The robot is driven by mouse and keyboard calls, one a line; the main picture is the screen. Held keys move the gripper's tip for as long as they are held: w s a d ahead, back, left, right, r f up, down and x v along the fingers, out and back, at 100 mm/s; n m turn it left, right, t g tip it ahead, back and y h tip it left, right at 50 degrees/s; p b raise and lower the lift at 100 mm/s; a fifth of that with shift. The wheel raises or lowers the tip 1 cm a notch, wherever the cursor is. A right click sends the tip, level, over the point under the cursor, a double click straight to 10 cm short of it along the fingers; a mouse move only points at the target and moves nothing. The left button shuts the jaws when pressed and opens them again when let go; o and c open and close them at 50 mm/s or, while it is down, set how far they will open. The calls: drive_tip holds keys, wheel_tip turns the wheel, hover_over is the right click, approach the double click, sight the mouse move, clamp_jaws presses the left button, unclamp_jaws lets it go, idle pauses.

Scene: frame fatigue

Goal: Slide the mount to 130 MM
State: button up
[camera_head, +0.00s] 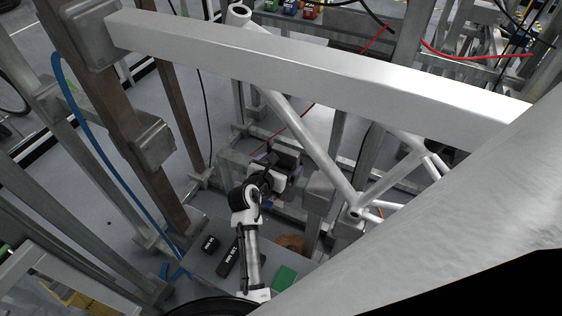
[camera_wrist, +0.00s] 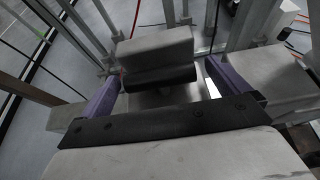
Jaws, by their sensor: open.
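My gripper (camera_head: 262,168) is low among the metal rails in the head view, at the end of my white and black arm. In the wrist view my gripper (camera_wrist: 160,78) has its two purple fingers wide apart. A grey block with a dark lower part, which looks like the mount (camera_wrist: 158,46), lies ahead between the fingertips. I see gaps beside it, and cannot tell whether either finger touches it. In the head view the block is mostly hidden by my gripper.
A silver bicycle frame (camera_head: 300,128) stands right of my arm. A thick pale beam (camera_head: 300,62) crosses above. Black labelled blocks (camera_head: 210,243) and a green piece (camera_head: 284,278) lie on a grey plate by my arm. A blue cable (camera_head: 92,150) hangs at left.

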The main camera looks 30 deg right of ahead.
drive_tip(key=shift+w+d+f, duration=0.25)
drive_tip(key=shift+w+d, duration=0.05)
drive_tip(key=shift+d, duration=0.25)
drive_tip(key=c, duration=1)
drive_tip(key=w+a, duration=0.1)
drive_tip(key=w, duration=0.1)
drive_tip(key=w+a, duration=0.2)
drive_tip(key=w, duration=0.1)
drive_tip(key=w+a+p, duration=0.1)
drive_tip(key=w+a, duration=0.1)
drive_tip(key=w, duration=0.1)
drive_tip(key=shift+w, duration=0.25)
drive_tip(key=shift+c, duration=0.2)
drive_tip(key=o, duration=1)
drive_tip(key=shift+o, duration=0.2)
